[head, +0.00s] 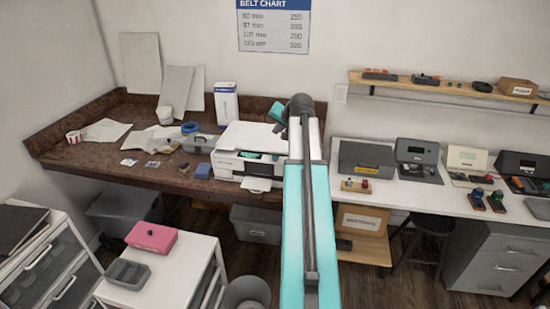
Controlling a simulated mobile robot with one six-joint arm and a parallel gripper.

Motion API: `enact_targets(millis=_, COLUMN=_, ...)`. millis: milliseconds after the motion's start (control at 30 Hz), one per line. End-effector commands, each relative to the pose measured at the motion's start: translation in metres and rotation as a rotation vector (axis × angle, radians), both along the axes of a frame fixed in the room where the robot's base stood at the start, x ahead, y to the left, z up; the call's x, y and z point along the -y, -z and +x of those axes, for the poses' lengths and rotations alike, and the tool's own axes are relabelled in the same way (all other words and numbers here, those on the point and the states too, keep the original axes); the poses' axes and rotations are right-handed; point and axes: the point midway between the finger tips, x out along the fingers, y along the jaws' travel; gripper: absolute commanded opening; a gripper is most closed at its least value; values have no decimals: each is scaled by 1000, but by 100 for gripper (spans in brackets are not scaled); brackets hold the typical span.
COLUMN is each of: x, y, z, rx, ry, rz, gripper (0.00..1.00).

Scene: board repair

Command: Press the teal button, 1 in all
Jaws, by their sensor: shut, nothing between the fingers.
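I cannot make out a teal button for certain in the head view. The white printer (233,138) on the brown bench shows a small teal patch at its front opening, too small to identify. My own teal and grey arm rises through the middle of the picture, in front of the printer's right side. Its dark joint and a short teal part show above the printer. My gripper cannot be made out; it is hidden behind the arm or too small to tell.
The brown bench (110,169) holds papers, a white box (226,104) and a grey case (199,144). A white table (400,196) at right holds several devices. A pink box (151,237) sits on a white drawer unit at lower left. A stool (420,222) stands at right.

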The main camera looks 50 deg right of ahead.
Motion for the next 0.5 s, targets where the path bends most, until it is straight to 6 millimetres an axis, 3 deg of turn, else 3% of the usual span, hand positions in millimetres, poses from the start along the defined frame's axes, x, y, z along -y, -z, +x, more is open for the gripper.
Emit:
enact_targets(millis=267, x=0, y=5, z=0, rx=-1, ry=0, rz=1, gripper=0)
enact_targets(millis=500, x=0, y=22, z=0, rx=-1, ry=0, rz=1, gripper=0)
